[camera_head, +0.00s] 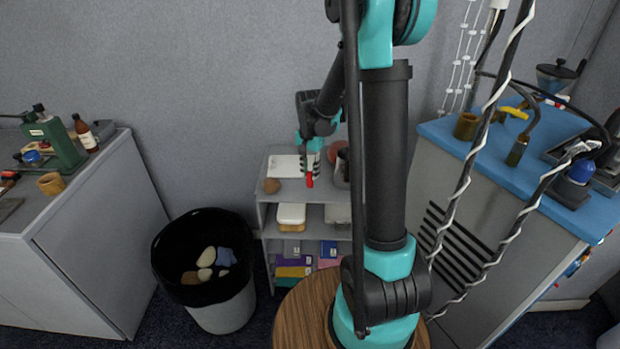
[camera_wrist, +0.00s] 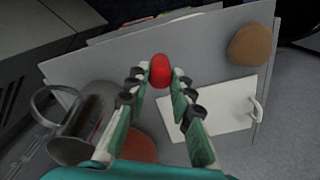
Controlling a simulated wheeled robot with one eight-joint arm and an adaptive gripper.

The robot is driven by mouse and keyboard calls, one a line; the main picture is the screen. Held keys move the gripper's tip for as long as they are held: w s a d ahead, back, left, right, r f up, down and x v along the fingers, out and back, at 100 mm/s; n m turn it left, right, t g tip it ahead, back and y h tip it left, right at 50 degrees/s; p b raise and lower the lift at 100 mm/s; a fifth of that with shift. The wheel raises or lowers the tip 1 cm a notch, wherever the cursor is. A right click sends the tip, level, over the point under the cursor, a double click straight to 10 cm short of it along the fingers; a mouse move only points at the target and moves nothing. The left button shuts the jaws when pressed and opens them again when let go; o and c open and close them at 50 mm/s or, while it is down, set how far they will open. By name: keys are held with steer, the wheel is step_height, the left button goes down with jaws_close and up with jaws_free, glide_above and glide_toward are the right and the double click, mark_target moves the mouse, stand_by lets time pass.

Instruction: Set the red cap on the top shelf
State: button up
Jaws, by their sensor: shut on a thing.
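My gripper (camera_wrist: 160,85) is shut on the red cap (camera_wrist: 160,68), which sits between its fingertips in the wrist view. In the head view the red cap (camera_head: 309,180) shows as a small red piece under my gripper (camera_head: 309,172). The grey shelf unit (camera_head: 263,214) stands against the wall. The cap is over its top shelf (camera_wrist: 110,60), near the front edge. I cannot tell whether the cap touches the surface.
On the top shelf are a brown round object (camera_wrist: 252,45), a white clipboard-like board (camera_wrist: 225,108), a metal mug (camera_wrist: 88,125) and a reddish disc (camera_wrist: 138,148). A bin (camera_head: 222,312) stands at left. A blue-topped cabinet (camera_head: 450,133) is at right.

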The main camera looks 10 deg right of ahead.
mark_target(310, 172)
steer(key=shift+f, duration=1.5)
steer(key=o, duration=0.8)
steer(key=shift+f, duration=0.1)
steer(key=shift+o, duration=0.2)
step_height(310, 172, up, 12)
steer(key=shift+r, duration=0.1)
steer(key=s+d+f+n+t, duration=0.2)
steer(key=s+f+n, duration=0.1)
steer(key=s, duration=0.8)
steer(key=s+d+f+n+t, duration=0.2)
steer(key=s+d+f+n, duration=0.1)
steer(key=s, duration=0.8)
step_height(310, 172, down, 2)
steer(key=shift+s+n, duration=0.25)
steer(key=shift+n, duration=0.55)
